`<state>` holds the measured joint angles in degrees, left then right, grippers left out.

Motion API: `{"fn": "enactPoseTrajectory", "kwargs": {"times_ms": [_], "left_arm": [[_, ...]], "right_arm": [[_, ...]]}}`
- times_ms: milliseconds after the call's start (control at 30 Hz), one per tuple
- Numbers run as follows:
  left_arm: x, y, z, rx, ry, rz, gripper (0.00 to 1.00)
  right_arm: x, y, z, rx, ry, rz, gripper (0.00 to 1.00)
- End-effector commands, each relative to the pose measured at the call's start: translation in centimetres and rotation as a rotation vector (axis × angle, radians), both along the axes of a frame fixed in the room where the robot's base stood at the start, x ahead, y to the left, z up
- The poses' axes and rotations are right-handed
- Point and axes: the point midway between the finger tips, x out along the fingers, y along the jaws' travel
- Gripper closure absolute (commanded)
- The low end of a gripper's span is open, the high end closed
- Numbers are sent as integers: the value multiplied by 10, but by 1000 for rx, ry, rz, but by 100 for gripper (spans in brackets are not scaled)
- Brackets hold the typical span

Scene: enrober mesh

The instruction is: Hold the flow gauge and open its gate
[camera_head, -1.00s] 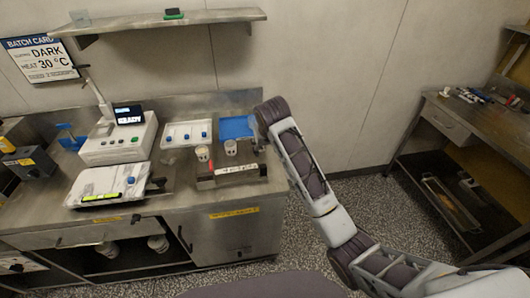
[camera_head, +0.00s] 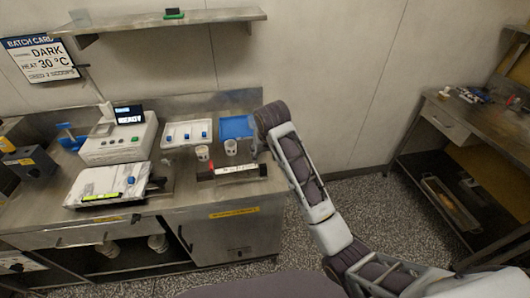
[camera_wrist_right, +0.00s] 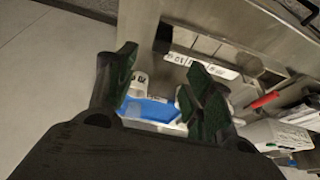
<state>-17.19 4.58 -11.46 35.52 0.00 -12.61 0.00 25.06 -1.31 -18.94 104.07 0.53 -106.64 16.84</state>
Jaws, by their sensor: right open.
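Two small pale cups with dark markings, a left cup (camera_head: 203,153) and a right cup (camera_head: 231,147), stand on the steel counter; I cannot tell which of them is the flow gauge, and no gate is clear. My right gripper (camera_head: 254,143) is just right of the right cup, partly hidden by its own wrist. In the right wrist view my gripper (camera_wrist_right: 165,85) is open, with green pads spread. A white cup with dark marks (camera_wrist_right: 138,83) shows near its left finger, apparently not gripped. My left gripper is not in view.
A blue tray (camera_head: 237,127) and a white tray (camera_head: 172,134) lie behind the cups. A white machine (camera_head: 118,151) with a display stands left. A shelf (camera_head: 150,22) is above.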

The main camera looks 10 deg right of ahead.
Motion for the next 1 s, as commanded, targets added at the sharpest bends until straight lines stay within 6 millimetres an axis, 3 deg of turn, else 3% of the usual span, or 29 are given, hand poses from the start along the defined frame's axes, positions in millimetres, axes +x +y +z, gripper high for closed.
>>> {"fn": "enactPoseTrajectory", "kwargs": {"times_ms": [700,1000], "left_arm": [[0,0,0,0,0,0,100],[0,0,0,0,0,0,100]], "right_arm": [[31,1,-77,-1,2,0,48],[40,2,-97,-1,0,0,48]]}}
